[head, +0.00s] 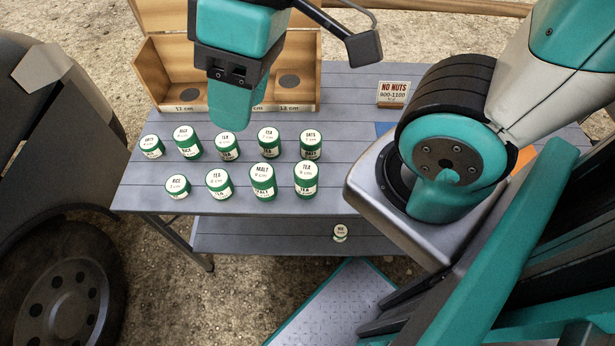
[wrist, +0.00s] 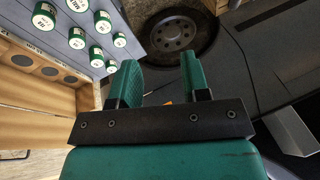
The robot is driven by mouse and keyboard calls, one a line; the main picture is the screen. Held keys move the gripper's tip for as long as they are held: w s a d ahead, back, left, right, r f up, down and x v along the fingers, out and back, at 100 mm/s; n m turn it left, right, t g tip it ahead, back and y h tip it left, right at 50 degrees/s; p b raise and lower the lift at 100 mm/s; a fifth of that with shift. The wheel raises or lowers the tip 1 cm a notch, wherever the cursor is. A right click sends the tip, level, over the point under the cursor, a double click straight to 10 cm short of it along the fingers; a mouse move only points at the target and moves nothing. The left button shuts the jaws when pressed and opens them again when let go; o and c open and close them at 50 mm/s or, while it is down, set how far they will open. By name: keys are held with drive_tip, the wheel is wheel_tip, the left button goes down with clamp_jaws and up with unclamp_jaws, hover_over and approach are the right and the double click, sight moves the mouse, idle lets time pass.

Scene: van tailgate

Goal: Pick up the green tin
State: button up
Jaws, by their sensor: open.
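Several green tins with white lids and labels stand upright in two rows on the grey slatted table. The back row includes a tin marked OATS (head: 152,147), a RICE tin (head: 187,142) and a TEA tin (head: 268,141). The front row has a short RICE tin (head: 177,187), a tall MALT tin (head: 262,181) and a tall TEA tin (head: 304,179). Some tins also show at the upper left of the wrist view (wrist: 77,38). My gripper (head: 230,118) hangs above the table behind the back row. Its green fingers (wrist: 160,78) are apart with nothing between them.
A wooden box (head: 165,75) with round recesses and size labels stands at the table's back. A NO NUTS sign (head: 393,94) stands right of it. A small tin (head: 340,233) sits on the lower shelf (head: 270,238). A dark vehicle wheel (head: 60,290) is at the left.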

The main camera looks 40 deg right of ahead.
drive_tip(key=shift+o, duration=0.4)
drive_tip(key=o, duration=0.4)
drive_tip(key=shift+w, duration=0.1)
drive_tip(key=shift+c, duration=0.2)
drive_tip(key=o, duration=0.5)
drive_tip(key=w+m+p, duration=0.1)
drive_tip(key=w+f+m+p, duration=0.1)
drive_tip(key=w+m, duration=0.1)
drive_tip(key=w+d+f+m+p, duration=0.1)
drive_tip(key=w+p, duration=0.1)
drive_tip(key=shift+f+m, duration=0.2)
drive_tip(key=shift+m, duration=0.2)
drive_tip(key=m+h+p, duration=0.4)
drive_tip(key=m+p, duration=0.6)
drive_tip(key=m, duration=0.4)
hover_over(306, 170)
wheel_tip(306, 170, down, 17)
drive_tip(key=shift+m, duration=0.3)
wheel_tip(306, 170, down, 10)
drive_tip(key=b, duration=1)
drive_tip(key=shift+w+d+f, duration=0.1)
drive_tip(key=shift+d+f, duration=0.05)
drive_tip(key=shift+f, duration=0.1)
drive_tip(key=shift+f+p, duration=0.1)
drive_tip(key=shift+p, duration=0.3)
drive_tip(key=shift+f+p, duration=0.95)
drive_tip(key=shift+f, duration=2.3)
